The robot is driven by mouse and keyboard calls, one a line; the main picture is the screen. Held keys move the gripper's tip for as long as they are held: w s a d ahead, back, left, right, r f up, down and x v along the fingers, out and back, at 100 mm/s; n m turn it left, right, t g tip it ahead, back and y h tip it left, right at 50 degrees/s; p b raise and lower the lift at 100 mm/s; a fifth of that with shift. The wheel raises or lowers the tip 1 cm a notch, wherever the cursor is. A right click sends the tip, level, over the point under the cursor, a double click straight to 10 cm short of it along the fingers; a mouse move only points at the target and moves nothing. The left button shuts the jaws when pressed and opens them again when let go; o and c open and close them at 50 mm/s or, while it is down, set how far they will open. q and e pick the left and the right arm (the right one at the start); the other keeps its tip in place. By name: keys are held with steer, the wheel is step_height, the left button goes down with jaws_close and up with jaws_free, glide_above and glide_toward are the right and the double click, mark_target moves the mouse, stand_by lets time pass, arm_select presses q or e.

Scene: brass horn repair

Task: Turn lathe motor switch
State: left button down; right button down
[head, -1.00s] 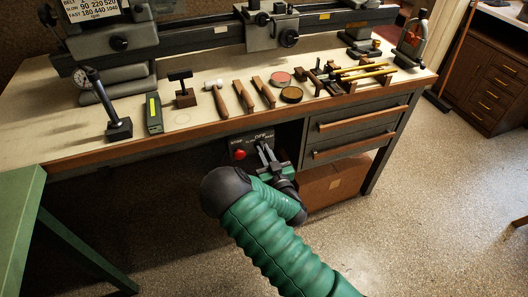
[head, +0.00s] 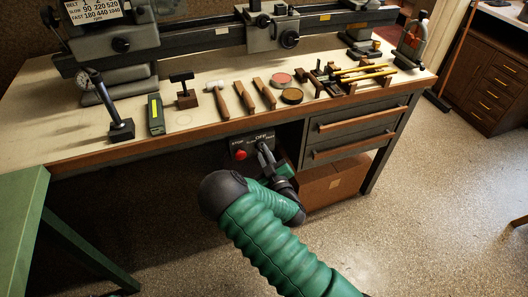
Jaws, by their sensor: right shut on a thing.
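The lathe motor switch panel (head: 239,143) is a dark box under the front edge of the bench. It has a red button (head: 240,155) at its left and small white lettering, with "OFF" at the top. My right gripper (head: 264,148) is at the right part of this panel, shut on the switch knob. The fingers hide most of the knob, so its exact angle cannot be read. My left gripper is not in view.
The lathe (head: 275,28) stands along the back of the bench (head: 75,148). Hammers, files, tins and a rack of tools lie on the bench top. A green table (head: 22,195) stands at left.

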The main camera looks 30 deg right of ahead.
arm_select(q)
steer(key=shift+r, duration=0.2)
arm_select(e)
steer(key=shift+a+f+n, duration=0.1)
steer(key=shift+n, duration=0.9)
steer(key=c, duration=1.4)
jaws_free()
steer(key=shift+c, duration=0.2)
